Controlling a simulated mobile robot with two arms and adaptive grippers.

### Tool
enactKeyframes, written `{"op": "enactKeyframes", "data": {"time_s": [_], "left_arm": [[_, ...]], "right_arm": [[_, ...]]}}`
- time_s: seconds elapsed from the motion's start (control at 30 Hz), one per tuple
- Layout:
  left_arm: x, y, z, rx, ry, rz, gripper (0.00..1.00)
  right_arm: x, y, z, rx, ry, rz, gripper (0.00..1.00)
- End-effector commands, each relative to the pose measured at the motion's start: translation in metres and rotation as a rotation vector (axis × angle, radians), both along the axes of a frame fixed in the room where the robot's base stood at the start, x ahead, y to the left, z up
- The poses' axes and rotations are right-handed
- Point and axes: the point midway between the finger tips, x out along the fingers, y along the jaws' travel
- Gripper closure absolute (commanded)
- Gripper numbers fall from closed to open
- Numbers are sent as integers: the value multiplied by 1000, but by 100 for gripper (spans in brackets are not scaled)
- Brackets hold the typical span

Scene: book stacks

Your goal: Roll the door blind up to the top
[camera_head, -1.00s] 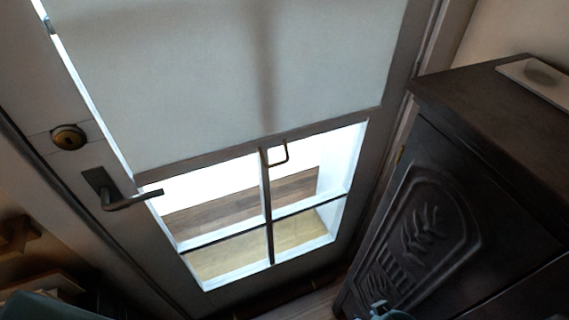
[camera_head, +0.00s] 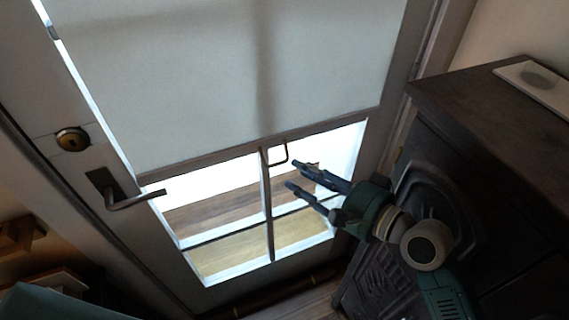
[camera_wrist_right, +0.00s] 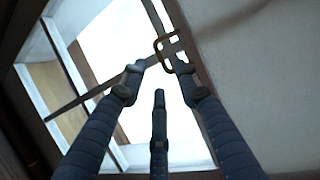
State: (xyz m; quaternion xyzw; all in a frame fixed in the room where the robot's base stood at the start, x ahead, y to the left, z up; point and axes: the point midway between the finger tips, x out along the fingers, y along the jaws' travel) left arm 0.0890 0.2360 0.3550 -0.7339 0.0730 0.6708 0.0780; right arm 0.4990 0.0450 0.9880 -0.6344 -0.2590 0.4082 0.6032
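The door blind (camera_head: 210,70) is a pale sheet drawn down over the upper part of the door's window. Its dark bottom bar (camera_head: 205,162) crosses the glass, with panes bare below. A small square pull loop (camera_head: 279,153) hangs from the bar. My right gripper (camera_head: 299,175) is open just right of and below the loop, apart from it in the head view. In the right wrist view the loop (camera_wrist_right: 163,52) lies beyond the spread fingers (camera_wrist_right: 158,70), near the right fingertip; I cannot tell whether they touch. My left gripper is not in view.
A dark carved cabinet (camera_head: 440,165) stands close at the right, behind my right arm, with a pale flat item (camera_head: 537,82) on top. The door handle (camera_head: 130,198) and round lock (camera_head: 72,139) stick out at the left. Wooden pieces (camera_head: 20,236) sit lower left.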

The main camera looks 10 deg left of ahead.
Motion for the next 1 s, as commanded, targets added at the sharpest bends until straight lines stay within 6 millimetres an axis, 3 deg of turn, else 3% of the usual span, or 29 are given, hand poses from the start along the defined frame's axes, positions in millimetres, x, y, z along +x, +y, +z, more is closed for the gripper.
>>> {"op": "enactKeyframes", "data": {"time_s": [0.3, 0.7, 0.73, 0.9, 1.0], "left_arm": [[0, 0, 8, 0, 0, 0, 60], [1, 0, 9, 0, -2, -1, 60], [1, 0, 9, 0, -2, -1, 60], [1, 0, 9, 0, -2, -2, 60], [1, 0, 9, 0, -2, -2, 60]], "right_arm": [[27, 41, -10, 0, 0, 0, 68], [32, 49, -13, -3, -3, 0, 68], [32, 49, -13, -3, -3, 0, 70], [32, 49, -13, -3, -2, 0, 100], [32, 49, -13, -3, -2, 0, 100]]}}
